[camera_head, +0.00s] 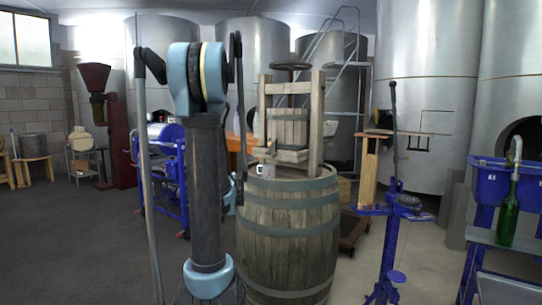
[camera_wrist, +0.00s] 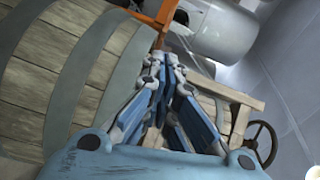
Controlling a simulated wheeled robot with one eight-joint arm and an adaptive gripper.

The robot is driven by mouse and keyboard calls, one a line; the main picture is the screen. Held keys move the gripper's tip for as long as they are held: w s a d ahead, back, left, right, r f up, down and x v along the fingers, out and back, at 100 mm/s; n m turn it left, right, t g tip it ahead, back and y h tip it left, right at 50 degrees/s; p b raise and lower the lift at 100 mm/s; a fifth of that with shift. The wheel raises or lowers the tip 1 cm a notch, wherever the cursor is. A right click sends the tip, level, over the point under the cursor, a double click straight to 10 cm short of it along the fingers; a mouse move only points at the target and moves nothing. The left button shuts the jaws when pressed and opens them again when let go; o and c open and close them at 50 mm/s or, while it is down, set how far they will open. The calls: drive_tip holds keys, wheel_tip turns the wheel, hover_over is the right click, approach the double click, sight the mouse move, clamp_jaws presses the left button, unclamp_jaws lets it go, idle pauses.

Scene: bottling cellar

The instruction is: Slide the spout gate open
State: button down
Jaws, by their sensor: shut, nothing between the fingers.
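A small wooden press (camera_head: 289,127) stands on top of an upright barrel (camera_head: 288,235) in the head view. Low on its front is a small wooden spout piece (camera_head: 269,150); I cannot make out whether its gate is open or shut. A light cup (camera_head: 266,171) stands on the barrel top below it. In the wrist view my gripper (camera_wrist: 163,60) is shut and empty, its fingertips together. The barrel (camera_wrist: 50,75) fills the left of that view, and part of the press frame (camera_wrist: 240,118) shows behind the fingers. The spout is not clear there. In the head view my arm hides my gripper.
A blue stand (camera_head: 391,205) is right of the barrel. A blue rack with a green bottle (camera_head: 508,215) is at the far right. A blue wheeled machine (camera_head: 168,175) is at left. Steel tanks (camera_head: 428,90) line the back. The floor at left (camera_head: 70,245) is clear.

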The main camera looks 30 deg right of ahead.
drive_tip(key=d+r+m+t+h, duration=0.15)
drive_tip(key=d+m+h, duration=0.35)
drive_tip(key=d, duration=0.5)
drive_tip(key=m+h, duration=0.4)
drive_tip(key=m, duration=0.2)
approach(273, 153)
drive_tip(key=s+a+f, duration=0.1)
drive_tip(key=s+f, duration=0.1)
drive_tip(key=s, duration=0.2)
drive_tip(key=shift+s+d+f+m, duration=0.1)
drive_tip(key=shift+f+m, duration=0.05)
drive_tip(key=shift+m, duration=0.25)
drive_tip(key=shift+t, duration=0.35)
drive_tip(key=x, duration=0.4)
drive_tip(key=a+x, duration=0.1)
drive_tip(key=x, duration=0.3)
drive_tip(key=r+x, duration=0.1)
drive_tip(key=x, duration=0.3)
drive_tip(key=shift+w+a+r, duration=0.1)
drive_tip(key=shift+w+a, duration=0.15)
drive_tip(key=shift+w, duration=0.25)
drive_tip(key=shift+w+r, duration=0.3)
drive_tip(key=shift+r, duration=0.05)
